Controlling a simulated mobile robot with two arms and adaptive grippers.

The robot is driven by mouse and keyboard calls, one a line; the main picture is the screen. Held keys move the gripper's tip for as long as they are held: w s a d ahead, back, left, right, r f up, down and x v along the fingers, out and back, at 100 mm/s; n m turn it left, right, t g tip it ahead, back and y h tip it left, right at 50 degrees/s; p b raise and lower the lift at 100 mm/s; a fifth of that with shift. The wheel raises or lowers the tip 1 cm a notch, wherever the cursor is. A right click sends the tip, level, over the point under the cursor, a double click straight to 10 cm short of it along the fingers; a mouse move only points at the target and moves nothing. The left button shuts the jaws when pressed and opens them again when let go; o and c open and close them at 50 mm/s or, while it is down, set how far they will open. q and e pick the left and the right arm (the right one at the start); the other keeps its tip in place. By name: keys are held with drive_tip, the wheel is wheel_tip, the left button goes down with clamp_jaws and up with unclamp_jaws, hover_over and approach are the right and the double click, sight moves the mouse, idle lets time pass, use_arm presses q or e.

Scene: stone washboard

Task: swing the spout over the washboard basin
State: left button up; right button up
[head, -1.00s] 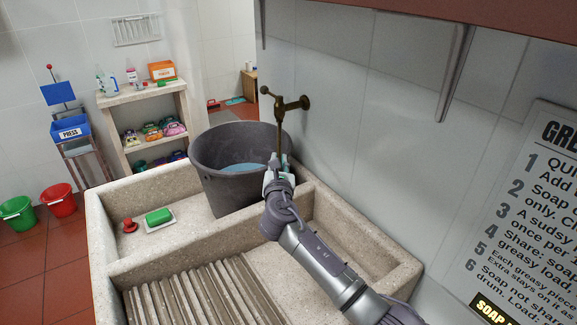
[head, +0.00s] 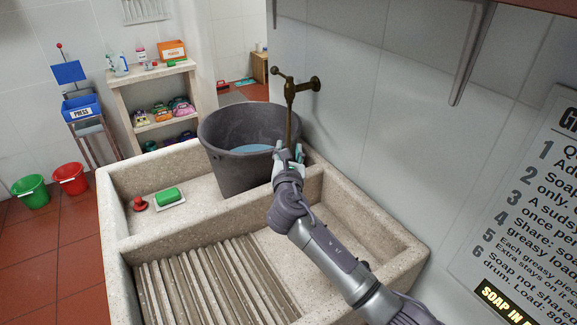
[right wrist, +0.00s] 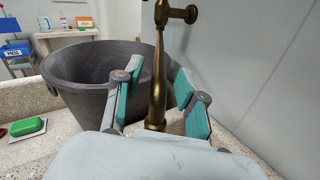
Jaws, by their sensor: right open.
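The brass spout (head: 290,122) hangs down from a wall tap, near the right rim of a grey bucket. The washboard basin (head: 300,270) is the stone compartment at the front, with a ridged washboard (head: 200,290) in its left part. My right gripper (head: 290,154) is at the lower part of the spout. In the right wrist view my right gripper (right wrist: 159,78) is open, with the spout (right wrist: 157,90) upright between its teal-padded fingers. A gap shows on the right side; contact on the left is unclear. My left gripper is not in view.
The grey bucket (head: 235,165) stands in the rear compartment, close to my right gripper's left. A green soap (head: 167,195) and red stopper (head: 140,204) lie at its left. The stone divider (head: 220,228) separates the compartments. The tiled wall (head: 350,120) is close on the right.

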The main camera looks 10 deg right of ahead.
drive_tip(key=v, duration=0.8)
drive_tip(key=shift+s, duration=0.35)
